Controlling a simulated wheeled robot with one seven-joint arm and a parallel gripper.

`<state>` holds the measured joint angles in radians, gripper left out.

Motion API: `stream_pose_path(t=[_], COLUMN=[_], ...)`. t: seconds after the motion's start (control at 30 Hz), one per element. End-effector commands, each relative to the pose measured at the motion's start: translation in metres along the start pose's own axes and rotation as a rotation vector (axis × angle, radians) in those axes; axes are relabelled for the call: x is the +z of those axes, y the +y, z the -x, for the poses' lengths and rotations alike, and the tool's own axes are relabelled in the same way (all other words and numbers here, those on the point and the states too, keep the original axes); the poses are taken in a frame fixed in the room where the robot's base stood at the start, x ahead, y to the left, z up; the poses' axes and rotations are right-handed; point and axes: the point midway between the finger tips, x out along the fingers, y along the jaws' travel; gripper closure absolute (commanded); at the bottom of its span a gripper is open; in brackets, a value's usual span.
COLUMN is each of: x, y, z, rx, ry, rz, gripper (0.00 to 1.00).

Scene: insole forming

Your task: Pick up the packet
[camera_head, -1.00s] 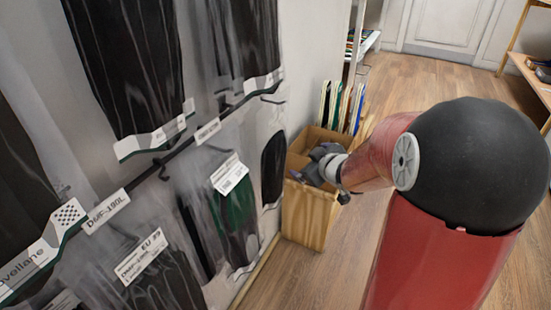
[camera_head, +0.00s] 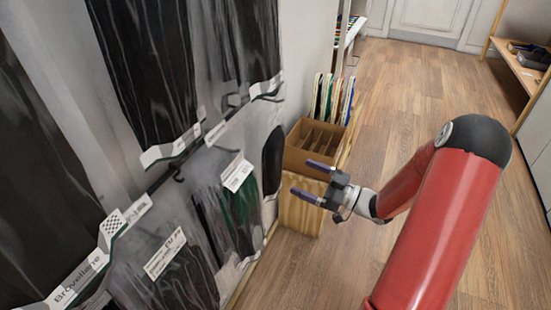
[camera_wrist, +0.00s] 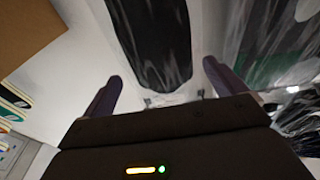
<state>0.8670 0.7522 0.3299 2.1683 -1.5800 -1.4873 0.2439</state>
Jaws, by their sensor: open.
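Several packets hang on the wall at the left. In the head view one packet with a white label and dark and green contents (camera_head: 238,205) hangs left of my gripper. A small black packet (camera_head: 272,163) hangs on the wall just beyond it, and a black one fills the upper middle of the wrist view (camera_wrist: 152,40). My gripper (camera_head: 305,180) is open and empty, its two purple fingers pointing left toward the wall. In the wrist view the fingers (camera_wrist: 160,92) stand either side of the black packet's lower end, apart from it. Which packet is meant I cannot tell.
A cardboard box with dividers (camera_head: 317,140) stands on a wooden stand (camera_head: 299,213) behind my gripper. Several coloured boards (camera_head: 333,98) stand behind the box. A wooden shelf (camera_head: 527,68) is at the far right. The wooden floor (camera_head: 410,80) is clear.

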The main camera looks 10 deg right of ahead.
Motion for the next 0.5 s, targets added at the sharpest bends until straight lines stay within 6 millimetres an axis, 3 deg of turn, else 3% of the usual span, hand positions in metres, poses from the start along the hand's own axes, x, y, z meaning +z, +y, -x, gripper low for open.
stream_pose_path(t=[0.5], x=[0.002], y=[0.005], z=[-0.054], rx=[-0.009], ry=[0.012], rz=[-0.004], gripper=[0.04])
